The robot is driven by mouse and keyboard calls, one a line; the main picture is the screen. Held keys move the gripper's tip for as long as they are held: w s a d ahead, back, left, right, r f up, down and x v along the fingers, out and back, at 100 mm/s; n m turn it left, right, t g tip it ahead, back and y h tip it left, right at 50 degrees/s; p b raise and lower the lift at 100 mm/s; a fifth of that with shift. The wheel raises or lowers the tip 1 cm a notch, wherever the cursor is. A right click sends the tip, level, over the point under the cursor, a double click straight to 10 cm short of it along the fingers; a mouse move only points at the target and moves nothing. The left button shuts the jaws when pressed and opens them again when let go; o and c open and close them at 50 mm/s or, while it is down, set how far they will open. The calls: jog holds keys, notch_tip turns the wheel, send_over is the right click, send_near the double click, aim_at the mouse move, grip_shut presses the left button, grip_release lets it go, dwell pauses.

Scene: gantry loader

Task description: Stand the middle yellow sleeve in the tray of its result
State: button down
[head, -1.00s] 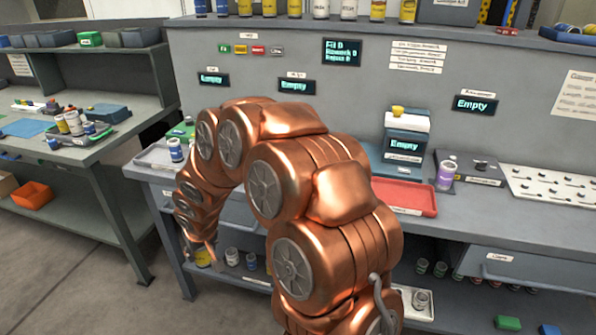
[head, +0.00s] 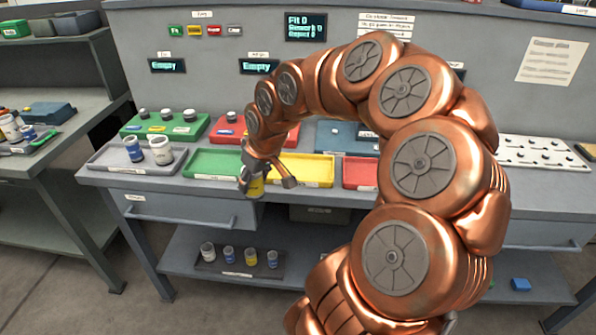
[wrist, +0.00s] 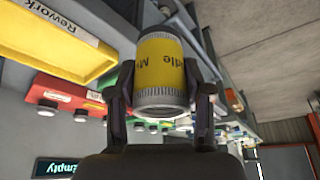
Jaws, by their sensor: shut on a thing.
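My gripper (head: 252,178) is shut on the yellow sleeve (head: 256,187), at the front edge of the bench. In the wrist view the sleeve (wrist: 161,68) sits between both fingers (wrist: 158,85), with "Middle" partly readable on its yellow band and grey ends. A green tray (head: 205,165) lies just left of and behind the gripper. A yellow tray (head: 315,172) lies just right of it; its label reads "Rework" in the wrist view (wrist: 75,40). A red tray (head: 358,172) is further right, partly hidden by my arm. The sleeve appears outside the trays.
A grey tray (head: 110,160) with two sleeves stands at the left. Green (head: 190,125) and red (head: 225,130) blocks with knobs stand behind. A lower shelf tray (head: 212,268) holds several small sleeves. Two panel screens (head: 167,66) (head: 259,67) read "Empty".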

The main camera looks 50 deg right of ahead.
jog(key=shift+s+d+r, duration=0.6)
jog(key=shift+s+d, duration=0.1)
jog(key=shift+s, duration=0.2)
jog(key=w+d+p, duration=0.1)
jog(key=w+d, duration=0.1)
jog(key=d, duration=0.2)
jog(key=w+d+f+p, duration=0.1)
jog(key=w+d+p, duration=0.1)
jog(key=d, duration=0.3)
jog(key=w+d+p, duration=0.1)
jog(key=w+d, duration=0.2)
jog(key=d, duration=0.2)
jog(key=shift+w+f+p, duration=0.2)
jog(key=shift+w+p, duration=0.05)
jog(key=shift+p, duration=0.1)
jog(key=shift+f+p, duration=0.65)
jog(key=shift+f, duration=1.15)
jog(key=shift+f, duration=0.15)
jog(key=shift+c, duration=2.4)
grip_release()
